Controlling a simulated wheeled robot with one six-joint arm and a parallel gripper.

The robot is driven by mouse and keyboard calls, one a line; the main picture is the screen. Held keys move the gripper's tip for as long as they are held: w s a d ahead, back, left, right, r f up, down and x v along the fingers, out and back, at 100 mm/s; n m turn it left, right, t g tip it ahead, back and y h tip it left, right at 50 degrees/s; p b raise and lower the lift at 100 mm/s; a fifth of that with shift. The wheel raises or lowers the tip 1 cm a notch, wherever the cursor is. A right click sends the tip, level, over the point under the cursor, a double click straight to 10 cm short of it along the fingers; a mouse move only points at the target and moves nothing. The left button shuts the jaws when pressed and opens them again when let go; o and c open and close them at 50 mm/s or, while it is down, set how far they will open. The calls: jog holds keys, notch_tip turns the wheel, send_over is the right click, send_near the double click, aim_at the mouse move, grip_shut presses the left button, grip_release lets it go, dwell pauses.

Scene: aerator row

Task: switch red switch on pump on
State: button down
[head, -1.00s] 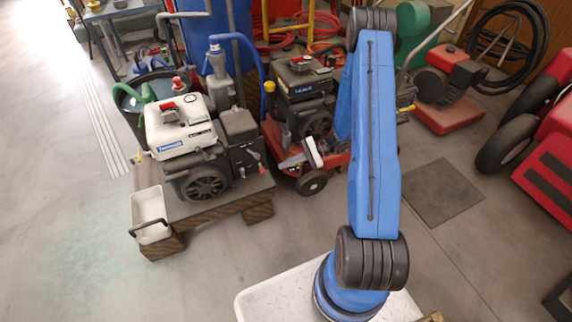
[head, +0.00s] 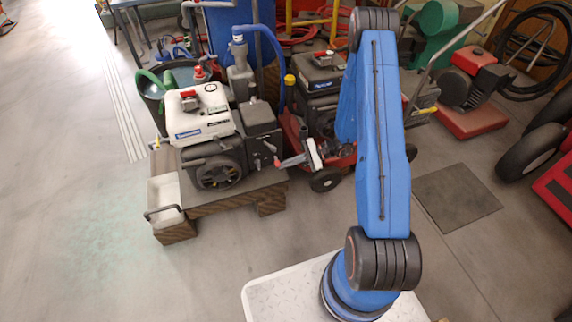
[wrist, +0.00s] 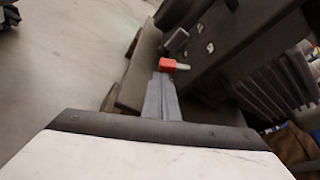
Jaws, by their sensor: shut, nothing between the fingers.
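The pump (head: 212,150) is a dark engine unit with a white top, standing on a low wooden platform. In the wrist view the red switch (wrist: 167,64), a small red block with a pale end, is on the pump's dark side. My gripper (wrist: 162,76) is shut and empty, its grey fingertips just short of the red switch or touching it; I cannot tell which. In the head view my gripper (head: 283,162) is close to the right side of the pump. The red switch is hard to make out there.
A wheeled red machine (head: 326,179) stands right beside the pump, close to my gripper. A white tray (head: 165,197) sits at the platform's left front corner. A dark floor mat (head: 455,196) lies to the right. The floor at left is clear.

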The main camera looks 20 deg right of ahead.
jog(key=shift+s+r+m, duration=0.15)
jog(key=shift+r+m, duration=0.05)
jog(key=shift+m, duration=0.3)
jog(key=shift+s+r+m+g, duration=0.2)
jog(key=shift+r+m+g, duration=0.25)
jog(key=shift+m+g, duration=0.3)
jog(key=m+g, duration=0.1)
jog(key=r+m, duration=0.1)
jog(key=m, duration=0.1)
jog(key=shift+s+r+g, duration=0.25)
jog(key=shift+g, duration=0.1)
jog(key=shift+r, duration=0.8)
jog(key=shift+d, duration=0.1)
